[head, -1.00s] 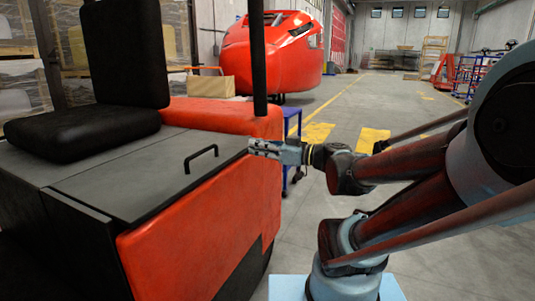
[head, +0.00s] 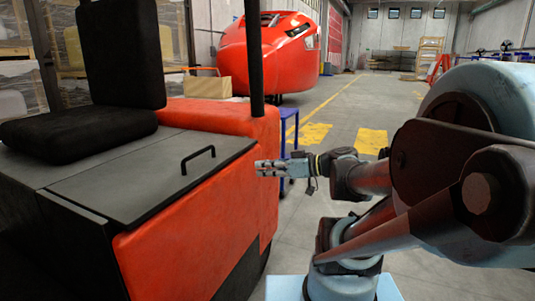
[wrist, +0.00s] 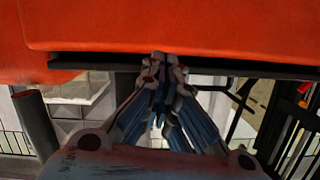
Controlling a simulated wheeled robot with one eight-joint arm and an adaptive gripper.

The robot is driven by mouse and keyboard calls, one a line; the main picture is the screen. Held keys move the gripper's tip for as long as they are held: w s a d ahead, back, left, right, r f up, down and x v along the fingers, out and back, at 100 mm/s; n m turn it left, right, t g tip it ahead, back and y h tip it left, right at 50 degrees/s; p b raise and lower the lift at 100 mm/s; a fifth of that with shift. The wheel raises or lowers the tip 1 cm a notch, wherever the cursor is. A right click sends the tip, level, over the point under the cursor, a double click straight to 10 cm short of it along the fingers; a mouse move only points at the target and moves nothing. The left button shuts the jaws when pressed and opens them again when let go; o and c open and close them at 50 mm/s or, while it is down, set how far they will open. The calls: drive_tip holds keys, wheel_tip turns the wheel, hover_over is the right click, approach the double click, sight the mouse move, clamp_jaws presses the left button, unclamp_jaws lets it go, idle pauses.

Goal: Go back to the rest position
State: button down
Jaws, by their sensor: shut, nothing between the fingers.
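My gripper (head: 262,168) is shut and empty. In the head view it points left, close to the right side of the red vehicle (head: 200,219), just below the level of its grey top cover. In the wrist view my gripper (wrist: 165,62) has its fingertips together, with the red body (wrist: 180,25) and its dark lower edge filling the top of the picture. I cannot tell whether the tips touch the vehicle.
The vehicle has a black seat (head: 80,135), a handle (head: 198,159) and a black post (head: 254,60). A blue cart (head: 290,125) stands behind my gripper. A red train nosecone (head: 270,55) and a cardboard box (head: 208,87) are farther back.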

drive_tip(key=s+d+f+m+g+h, duration=0.35)
drive_tip(key=d+f+m+h, duration=0.3)
drive_tip(key=f, duration=0.55)
drive_tip(key=s+d+f+m+h, duration=0.2)
drive_tip(key=d+m+h, duration=0.3)
drive_tip(key=d, duration=0.8)
drive_tip(key=f+h, duration=0.1)
drive_tip(key=h, duration=0.1)
drive_tip(key=shift+s+d+h, duration=0.2)
drive_tip(key=shift+d+h, duration=0.15)
